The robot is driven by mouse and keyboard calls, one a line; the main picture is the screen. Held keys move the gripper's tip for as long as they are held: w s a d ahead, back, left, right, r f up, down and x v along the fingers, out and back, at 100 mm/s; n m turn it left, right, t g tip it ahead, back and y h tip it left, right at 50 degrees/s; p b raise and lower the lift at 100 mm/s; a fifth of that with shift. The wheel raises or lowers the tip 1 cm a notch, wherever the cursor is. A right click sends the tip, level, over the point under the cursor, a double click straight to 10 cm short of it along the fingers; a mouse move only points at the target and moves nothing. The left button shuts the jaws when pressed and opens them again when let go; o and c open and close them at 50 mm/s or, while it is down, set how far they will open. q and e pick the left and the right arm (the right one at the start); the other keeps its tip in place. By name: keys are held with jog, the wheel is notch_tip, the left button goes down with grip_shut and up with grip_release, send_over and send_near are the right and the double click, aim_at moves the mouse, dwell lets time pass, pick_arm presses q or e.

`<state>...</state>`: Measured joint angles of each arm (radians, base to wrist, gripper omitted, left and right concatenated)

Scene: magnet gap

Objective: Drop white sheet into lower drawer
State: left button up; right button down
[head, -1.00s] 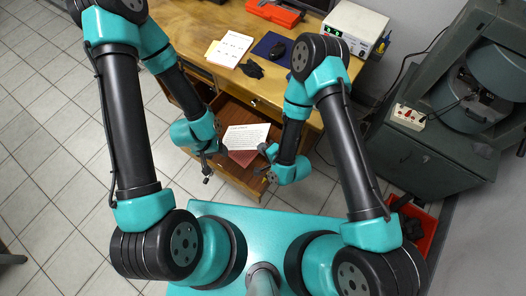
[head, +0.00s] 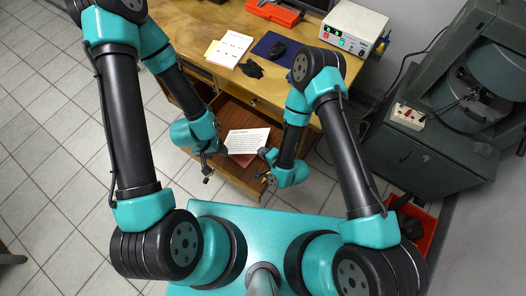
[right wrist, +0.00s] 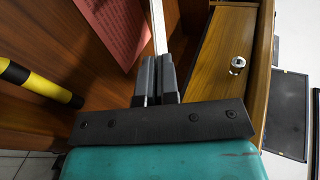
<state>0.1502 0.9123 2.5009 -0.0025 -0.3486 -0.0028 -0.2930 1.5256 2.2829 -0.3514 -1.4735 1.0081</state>
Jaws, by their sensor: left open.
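The white sheet (head: 247,141), with a reddish heading and lines of print, is above the open lower drawer (head: 242,182) in the head view. My right gripper (head: 268,165) is at the sheet's right side. In the right wrist view its fingers (right wrist: 157,75) are closed together on the sheet, seen edge-on as a thin white strip (right wrist: 159,25). My left gripper (head: 208,170) is open and empty at the drawer's left side. A reddish printed paper (right wrist: 110,30) shows inside the drawer in the right wrist view.
The wooden desk (head: 190,30) carries papers (head: 230,48), a mouse on a blue mat and a white instrument (head: 352,28). A closed wooden front with a round knob (right wrist: 237,64) is close to the right gripper. A yellow-and-black striped rod (right wrist: 40,84) shows at left.

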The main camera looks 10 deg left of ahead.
jog(key=shift+f, duration=0.4)
jog(key=c, duration=1.4)
grip_release()
jog(key=shift+r, duration=0.15)
